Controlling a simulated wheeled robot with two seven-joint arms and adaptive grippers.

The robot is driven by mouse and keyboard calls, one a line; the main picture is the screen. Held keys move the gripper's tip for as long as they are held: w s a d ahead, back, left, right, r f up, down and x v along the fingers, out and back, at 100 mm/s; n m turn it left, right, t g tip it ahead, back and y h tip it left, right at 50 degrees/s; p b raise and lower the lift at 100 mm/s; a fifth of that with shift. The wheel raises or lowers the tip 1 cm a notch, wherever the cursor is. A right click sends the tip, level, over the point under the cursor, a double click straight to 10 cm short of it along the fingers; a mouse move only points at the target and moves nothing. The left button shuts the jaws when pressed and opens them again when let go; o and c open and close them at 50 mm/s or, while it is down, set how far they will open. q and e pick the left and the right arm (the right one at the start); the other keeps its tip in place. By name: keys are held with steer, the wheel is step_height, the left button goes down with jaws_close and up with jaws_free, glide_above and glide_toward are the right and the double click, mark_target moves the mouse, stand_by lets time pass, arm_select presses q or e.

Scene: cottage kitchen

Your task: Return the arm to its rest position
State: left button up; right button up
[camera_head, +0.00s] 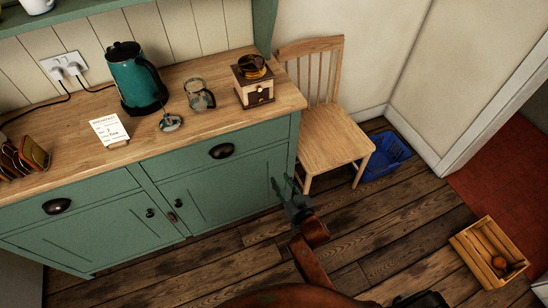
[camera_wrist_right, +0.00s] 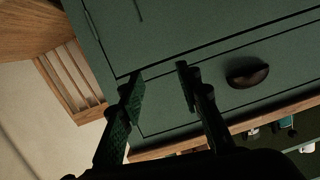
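My right gripper (camera_head: 284,188) is in front of the right end of the green cabinet (camera_head: 225,175), beside the chair and below the counter edge. It also shows in the right wrist view (camera_wrist_right: 160,78), where its two dark fingers stand apart with nothing between them. The cabinet front, with a dark cup handle (camera_wrist_right: 247,72), fills most of the wrist view behind the fingers. My rust-coloured right arm comes up from the bottom of the head view. My left gripper is not in view.
A teal kettle (camera_head: 133,75), glass jar (camera_head: 199,95), coffee grinder (camera_head: 253,88), card (camera_head: 109,129) and toast rack (camera_head: 22,157) stand on the wooden counter (camera_head: 200,122). A wooden chair (camera_head: 330,138), blue basket (camera_head: 384,158) and wooden crate (camera_head: 463,250) stand on the floor.

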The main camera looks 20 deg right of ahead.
steer(key=s+d+f+g+p, duration=0.1)
steer(key=s+f+g+p, duration=0.15)
steer(key=s+f, duration=0.7)
steer(key=s+d+f+n+g+p, duration=0.1)
steer(key=s+d+f+g+p, duration=0.15)
steer(key=s+f, duration=0.75)
steer(key=s+d+f+g+p, duration=0.1)
steer(key=s+f+g, duration=0.3)
steer(key=f, duration=1)
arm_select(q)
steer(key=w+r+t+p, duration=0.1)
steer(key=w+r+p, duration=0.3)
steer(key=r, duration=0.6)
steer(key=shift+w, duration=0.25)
arm_select(e)
steer(key=s+d+f+g, duration=0.2)
steer(key=s+f, duration=0.1)
steer(key=s, duration=1)
steer(key=s+d+f+g, duration=0.1)
steer(key=s+f+g, duration=0.1)
steer(key=s, duration=1.1)
steer(key=s+d+f+g+h, duration=0.1)
steer(key=s+f, duration=0.4)
steer(key=s, duration=0.8)
steer(key=shift+d+n+g, duration=0.3)
steer(key=shift+d+g, duration=0.3)
steer(key=shift+d, duration=0.25)
steer(key=shift+f, duration=0.1)
steer(key=shift+c, duration=0.3)
